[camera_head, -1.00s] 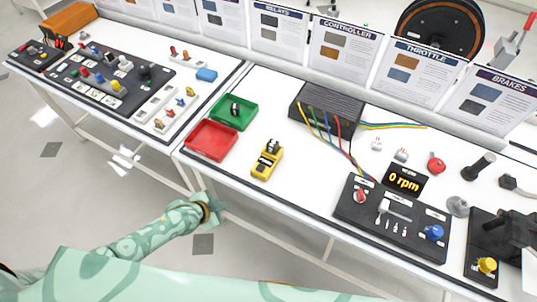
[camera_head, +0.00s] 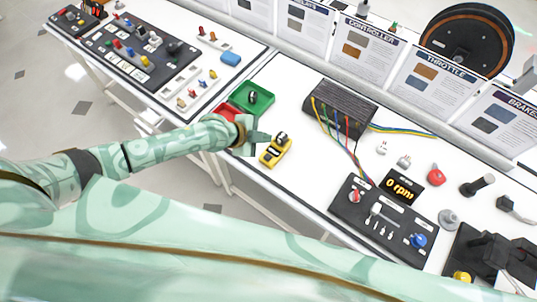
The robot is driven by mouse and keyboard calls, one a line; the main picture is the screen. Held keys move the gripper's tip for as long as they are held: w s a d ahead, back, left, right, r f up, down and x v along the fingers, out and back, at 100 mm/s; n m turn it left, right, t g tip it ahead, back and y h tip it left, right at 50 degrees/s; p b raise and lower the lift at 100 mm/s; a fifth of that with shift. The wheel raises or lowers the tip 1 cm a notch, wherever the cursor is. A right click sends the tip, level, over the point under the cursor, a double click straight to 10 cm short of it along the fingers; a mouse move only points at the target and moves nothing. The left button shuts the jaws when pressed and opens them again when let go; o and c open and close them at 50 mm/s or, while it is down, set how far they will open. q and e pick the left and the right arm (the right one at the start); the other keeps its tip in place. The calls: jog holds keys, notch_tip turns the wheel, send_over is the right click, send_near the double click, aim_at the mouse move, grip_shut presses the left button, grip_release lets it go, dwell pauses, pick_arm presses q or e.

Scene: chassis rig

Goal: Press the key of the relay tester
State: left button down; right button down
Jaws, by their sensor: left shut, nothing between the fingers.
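The relay tester (camera_head: 272,157) is a small yellow device on the white table, with a dark part on its top end. A black relay (camera_head: 282,137) seems to sit at that top end. The tester's key is too small to make out. My left gripper (camera_head: 261,137) is shut and empty, just left of the tester's upper end. I cannot tell whether its tips touch the tester. My right gripper is not in view.
A green tray (camera_head: 268,105) with a dark relay in it lies behind my left gripper. A red tray (camera_head: 224,109) is partly hidden by my left arm. A black controller box (camera_head: 342,99) with coloured wires stands to the right. The table in front of the tester is clear.

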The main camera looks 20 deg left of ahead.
aim_at(265, 158)
pick_arm(q)
notch_tip(265, 158, down, 9)
jog(key=b, duration=0.7)
jog(key=shift+b, duration=0.3)
jog(key=shift+r, duration=0.1)
dwell(0.7)
dwell(0.7)
jog(key=shift+f+b, duration=0.3)
jog(key=shift+f, duration=0.1)
jog(key=shift+f+b, duration=0.35)
jog(key=shift+f, duration=0.1)
dwell(0.6)
jog(key=shift+r, duration=0.1)
jog(key=shift+r+p, duration=0.75)
jog(key=shift+r, duration=0.05)
